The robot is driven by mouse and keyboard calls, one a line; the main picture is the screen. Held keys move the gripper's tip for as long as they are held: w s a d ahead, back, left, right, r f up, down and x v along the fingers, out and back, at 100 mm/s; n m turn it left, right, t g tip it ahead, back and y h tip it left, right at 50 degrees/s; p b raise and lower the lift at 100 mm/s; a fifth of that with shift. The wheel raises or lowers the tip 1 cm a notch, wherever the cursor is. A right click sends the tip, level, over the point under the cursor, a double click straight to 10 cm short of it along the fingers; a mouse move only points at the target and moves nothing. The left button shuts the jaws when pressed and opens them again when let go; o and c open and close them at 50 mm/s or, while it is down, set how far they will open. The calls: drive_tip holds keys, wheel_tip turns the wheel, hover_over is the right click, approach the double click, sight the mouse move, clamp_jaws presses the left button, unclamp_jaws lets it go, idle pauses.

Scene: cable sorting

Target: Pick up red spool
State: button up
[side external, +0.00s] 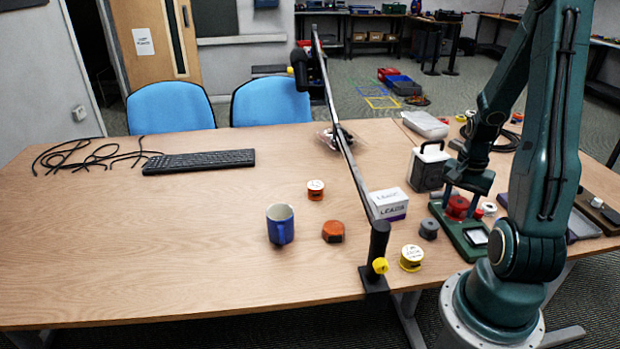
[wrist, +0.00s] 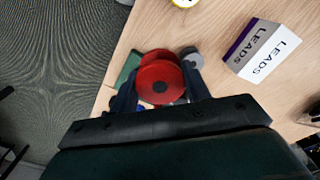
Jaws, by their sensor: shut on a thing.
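The red spool (side external: 458,203) is between the two fingers of my gripper (side external: 461,199), just over the green tray (side external: 468,244). I cannot tell whether the spool touches the tray. A corner of the tray (wrist: 125,69) shows left of the spool in the wrist view.
A grey spool (side external: 429,229), a white LEADS box (side external: 390,204) and a yellow spool (side external: 411,258) lie left of the tray. A white-and-grey container (side external: 428,170) stands behind. A blue mug (side external: 280,224) and orange spool (side external: 333,231) are farther left.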

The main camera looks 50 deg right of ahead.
sight(460, 201)
drive_tip(key=shift+r, duration=2.55)
drive_tip(key=shift+d, duration=0.1)
